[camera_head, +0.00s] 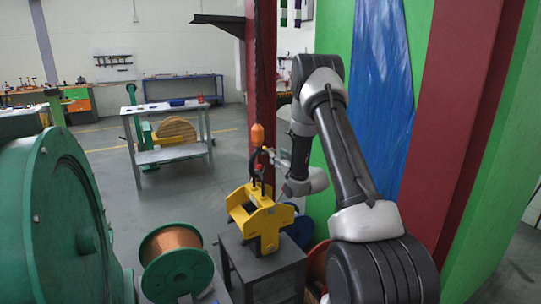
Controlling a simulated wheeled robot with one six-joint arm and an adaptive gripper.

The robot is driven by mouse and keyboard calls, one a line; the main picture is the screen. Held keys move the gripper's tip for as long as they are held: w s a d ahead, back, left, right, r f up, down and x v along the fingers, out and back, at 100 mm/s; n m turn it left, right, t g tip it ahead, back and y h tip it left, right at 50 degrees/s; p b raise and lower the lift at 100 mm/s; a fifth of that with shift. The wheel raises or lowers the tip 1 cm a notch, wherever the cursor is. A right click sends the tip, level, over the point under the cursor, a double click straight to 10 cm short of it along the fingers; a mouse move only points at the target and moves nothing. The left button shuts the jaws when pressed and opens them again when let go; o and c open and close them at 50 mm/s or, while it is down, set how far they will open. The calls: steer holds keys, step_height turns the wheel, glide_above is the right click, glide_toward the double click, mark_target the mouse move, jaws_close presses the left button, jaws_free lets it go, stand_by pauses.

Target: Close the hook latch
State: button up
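An orange hook block (257,136) is in the middle of the head view, in front of the dark red post. A dark hook (254,164) is below it, with a small red part (260,168) beside it that may be the latch. Whether the latch is open or shut is too small to tell. Below the hook, a yellow lifting frame (262,216) is on a dark stand. My gripper (272,158) reaches in from the right, close to the hook. Its fingers are small and unclear, and I cannot tell whether they touch the latch.
A dark stand (262,262) bears the yellow frame. A copper wire spool (172,252) is left of it, and large green machinery (60,220) fills the left edge. The dark red post (262,70) and green panel (330,130) are close to my arm. Open floor lies behind.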

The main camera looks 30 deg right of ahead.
steer(key=shift+w, duration=2.25)
jaws_close()
